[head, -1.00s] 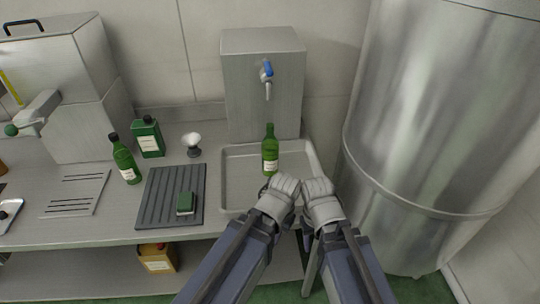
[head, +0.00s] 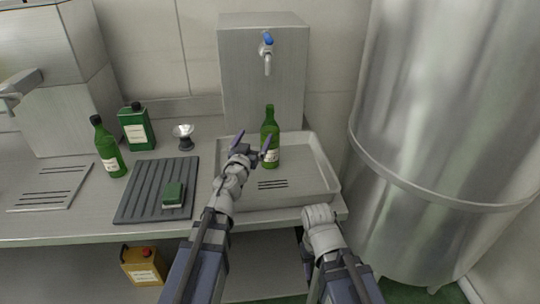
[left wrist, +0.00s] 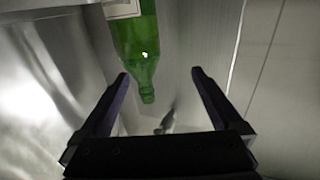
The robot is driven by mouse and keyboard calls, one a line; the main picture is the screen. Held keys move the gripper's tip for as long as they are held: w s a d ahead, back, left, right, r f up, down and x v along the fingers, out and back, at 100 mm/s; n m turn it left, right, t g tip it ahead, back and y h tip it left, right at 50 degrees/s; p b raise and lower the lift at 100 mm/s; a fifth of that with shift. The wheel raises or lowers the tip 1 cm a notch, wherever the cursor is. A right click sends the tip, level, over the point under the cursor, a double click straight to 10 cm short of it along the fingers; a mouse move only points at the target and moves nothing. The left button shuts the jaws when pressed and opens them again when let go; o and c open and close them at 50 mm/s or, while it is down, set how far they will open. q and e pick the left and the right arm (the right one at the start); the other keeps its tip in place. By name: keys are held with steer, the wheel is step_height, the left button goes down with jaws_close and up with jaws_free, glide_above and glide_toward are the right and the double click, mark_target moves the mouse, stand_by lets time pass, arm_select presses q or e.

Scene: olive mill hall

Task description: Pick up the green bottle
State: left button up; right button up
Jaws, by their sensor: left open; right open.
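A green bottle (head: 270,140) with a pale label stands upright in the metal tray (head: 325,180) under the tap. My left gripper (head: 252,143) is open over the tray, just left of and in front of this bottle, with one fingertip close to it. In the left wrist view the bottle (left wrist: 138,45) shows neck-down beyond and between the open fingers (left wrist: 160,75); I cannot tell whether they touch it. A second green bottle (head: 109,150) stands on the counter at the left. My right gripper (head: 322,225) is in front of the tray, empty; its fingers are mostly hidden.
A dispenser with a blue-handled tap (head: 266,52) stands behind. A large steel tank (head: 440,130) bounds the right.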

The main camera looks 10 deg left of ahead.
arm_select(q)
steer(key=shift+s+d+f+m+h+b, duration=0.1)
steer(key=shift+d+f+m+h+b, duration=0.25)
steer(key=shift+f+h, duration=0.25)
steer(key=shift+d+f+m+h+b, duration=0.25)
steer(key=shift+f+m+h, duration=0.1)
steer(key=shift+f+h, duration=0.2)
steer(key=x, duration=0.7)
steer(key=shift+w+d+f+m+g+h, duration=0.3)
steer(key=shift+d+f+g+h, duration=0.1)
steer(key=shift+d+f, duration=0.15)
steer(key=shift+s, duration=0.1)
jaws_close()
